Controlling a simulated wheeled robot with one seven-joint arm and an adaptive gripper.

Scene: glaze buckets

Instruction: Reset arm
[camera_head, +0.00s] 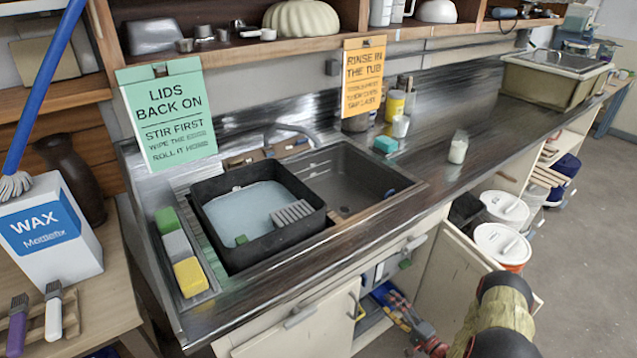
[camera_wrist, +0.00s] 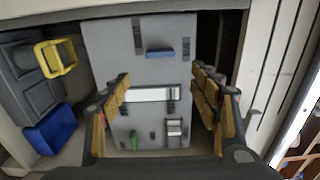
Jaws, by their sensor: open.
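My gripper (camera_wrist: 161,76) is open in the wrist view, with its two yellow-padded fingers spread wide and nothing between them. Beyond the fingers is a grey panel (camera_wrist: 140,55) with a blue piece, a white bar and a small green piece on it. I cannot tell how far the panel is from the fingertips. In the head view, my arm comes in at the bottom right and reaches low beside the open cupboard under the counter (camera_head: 395,215).
A cupboard door (camera_head: 452,280) stands open close to my arm. Lidded white buckets (camera_head: 504,243) stand on the right under the counter. In the wrist view, a blue bin (camera_wrist: 52,137) and a yellow frame (camera_wrist: 58,58) lie left of the panel. Floor at the right is clear.

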